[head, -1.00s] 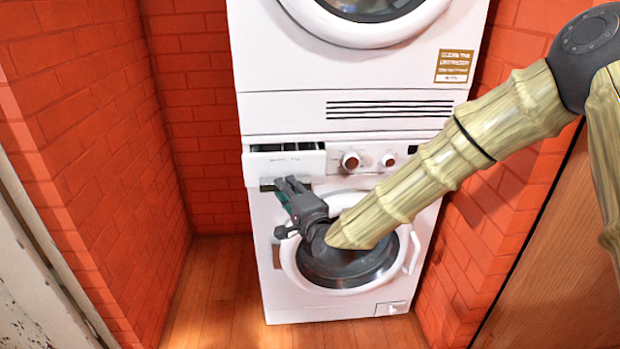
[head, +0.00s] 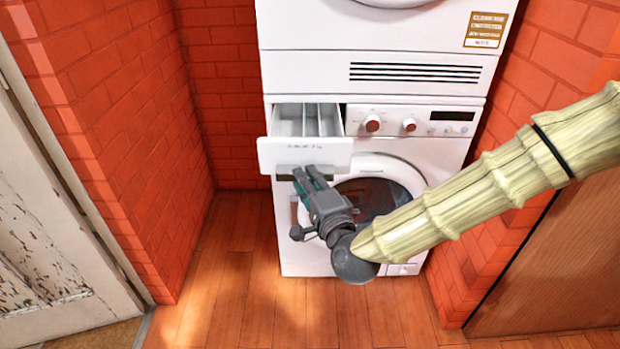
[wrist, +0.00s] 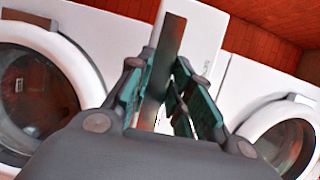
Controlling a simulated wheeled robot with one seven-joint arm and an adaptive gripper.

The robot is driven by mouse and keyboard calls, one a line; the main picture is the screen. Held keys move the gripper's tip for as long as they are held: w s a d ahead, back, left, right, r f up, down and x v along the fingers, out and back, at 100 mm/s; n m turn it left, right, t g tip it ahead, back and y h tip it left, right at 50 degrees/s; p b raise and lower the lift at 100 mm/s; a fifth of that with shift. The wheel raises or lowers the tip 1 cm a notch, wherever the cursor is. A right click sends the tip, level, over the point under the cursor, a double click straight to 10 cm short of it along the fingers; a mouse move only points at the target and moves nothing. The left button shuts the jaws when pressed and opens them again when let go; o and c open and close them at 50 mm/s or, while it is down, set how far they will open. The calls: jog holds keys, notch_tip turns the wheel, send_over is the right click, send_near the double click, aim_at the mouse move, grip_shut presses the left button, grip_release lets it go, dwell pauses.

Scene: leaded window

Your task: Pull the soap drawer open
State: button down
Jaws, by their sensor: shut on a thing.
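The soap drawer (head: 304,152) is a white box at the upper left of the lower washing machine (head: 372,140). It stands pulled out, and its inner compartments show from above in the head view. My gripper (head: 306,176) is at the lower edge of the drawer front, shut on the grey drawer handle (head: 290,169). In the wrist view my gripper (wrist: 165,100) has its green-lined fingers on either side of the dark handle strip (wrist: 170,45). The gripper hides part of the handle.
A second white machine (head: 375,60) is stacked above the lower one. Red brick walls (head: 110,110) stand close on both sides. A peeling white door (head: 50,230) is at left and a brown wooden panel (head: 555,250) at right. The wooden floor (head: 240,300) in front is clear.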

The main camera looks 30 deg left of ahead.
jog(key=c, duration=1.4)
grip_release()
jog(key=shift+f, duration=0.35)
jog(key=shift+o, duration=0.2)
jog(key=shift+r, duration=0.15)
jog(key=shift+d, duration=0.15)
jog(key=v, duration=1.2)
